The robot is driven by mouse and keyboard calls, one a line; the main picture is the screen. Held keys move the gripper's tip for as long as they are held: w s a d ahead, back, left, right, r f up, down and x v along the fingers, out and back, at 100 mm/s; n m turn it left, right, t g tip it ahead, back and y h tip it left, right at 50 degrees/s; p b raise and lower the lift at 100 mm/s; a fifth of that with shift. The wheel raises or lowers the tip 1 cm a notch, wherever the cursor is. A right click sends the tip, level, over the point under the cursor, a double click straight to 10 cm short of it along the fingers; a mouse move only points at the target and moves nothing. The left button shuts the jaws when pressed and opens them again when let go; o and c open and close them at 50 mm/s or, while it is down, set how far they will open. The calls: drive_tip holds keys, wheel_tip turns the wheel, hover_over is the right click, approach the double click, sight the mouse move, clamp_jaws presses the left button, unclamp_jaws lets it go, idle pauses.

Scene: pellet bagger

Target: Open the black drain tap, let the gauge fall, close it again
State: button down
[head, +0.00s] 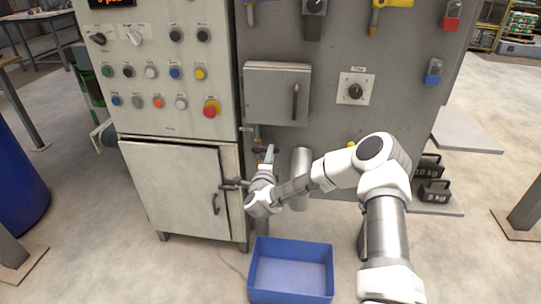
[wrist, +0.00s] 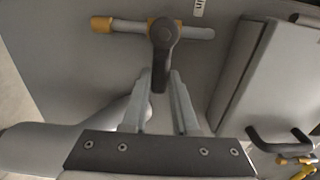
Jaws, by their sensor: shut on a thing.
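The two pale fingers are shut on the lever's end. In the head view my gripper (head: 269,155) reaches up beside the lower right edge of the cabinet, below the grey box; the tap is small and mostly hidden there. I cannot make out the gauge in either view.
A blue bin (head: 290,243) stands on the floor below my gripper. A grey box (head: 277,94) with a black handle is on the panel above. A grey cylinder (head: 300,165) is close to the right. Black weights (head: 433,190) stand further right.

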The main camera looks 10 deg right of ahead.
drive_tip(key=shift+r, duration=0.1)
idle(0.3)
drive_tip(key=a+r+n, duration=0.1)
drive_tip(key=n, duration=0.3)
drive_tip(key=a+r+n, duration=0.1)
drive_tip(key=r+n, duration=0.1)
drive_tip(key=n, duration=0.3)
drive_tip(key=w+a+r+n, duration=0.1)
drive_tip(key=n, duration=0.4)
drive_tip(key=shift+a+r+p, duration=0.25)
drive_tip(key=shift+r+p, duration=0.05)
drive_tip(key=shift+p, duration=0.1)
drive_tip(key=shift+w+a+r+n, duration=0.15)
drive_tip(key=shift+a+n, duration=0.2)
drive_tip(key=shift+n, duration=0.6)
drive_tip(key=shift+w+a+n, duration=0.15)
drive_tip(key=shift+a+n, duration=0.2)
drive_tip(key=shift+n, duration=0.6)
drive_tip(key=c, duration=0.7)
unclamp_jaws()
